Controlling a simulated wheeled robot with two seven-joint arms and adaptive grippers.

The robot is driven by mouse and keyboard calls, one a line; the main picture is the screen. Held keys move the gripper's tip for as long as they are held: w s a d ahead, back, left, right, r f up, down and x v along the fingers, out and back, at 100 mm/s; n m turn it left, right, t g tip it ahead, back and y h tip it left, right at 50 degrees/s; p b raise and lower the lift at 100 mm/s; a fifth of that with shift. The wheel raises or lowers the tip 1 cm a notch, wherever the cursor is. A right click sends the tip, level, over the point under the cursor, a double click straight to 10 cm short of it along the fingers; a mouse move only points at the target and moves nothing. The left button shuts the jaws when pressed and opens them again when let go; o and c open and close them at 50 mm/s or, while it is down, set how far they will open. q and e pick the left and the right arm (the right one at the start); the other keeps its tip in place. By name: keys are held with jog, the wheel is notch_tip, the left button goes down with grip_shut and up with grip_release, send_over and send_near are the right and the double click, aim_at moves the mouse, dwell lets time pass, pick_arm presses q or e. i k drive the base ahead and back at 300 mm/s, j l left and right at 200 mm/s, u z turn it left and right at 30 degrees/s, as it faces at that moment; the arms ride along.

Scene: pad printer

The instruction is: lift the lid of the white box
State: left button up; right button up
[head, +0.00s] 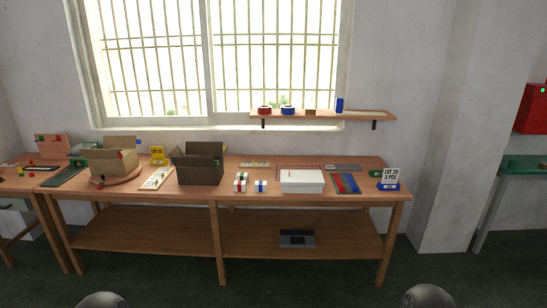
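The white box (302,187) sits on the wooden table, right of the middle. Its lid (301,175) lies flat on top and looks closed. A thin dark red outline shows around the back of the box; I cannot tell what it is. Neither of my grippers can be seen in the head view. Only two rounded grey parts show at the bottom edge, well in front of the table and apart from the box.
The table (330,198) also holds an open dark carton (198,168), small red, white and blue blocks (240,184), a blue-red mat (346,184) and a lot sign (389,178). A wall shelf (325,115) is behind. Floor in front is clear.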

aim_at(291, 178)
jog(key=i, duration=1.95)
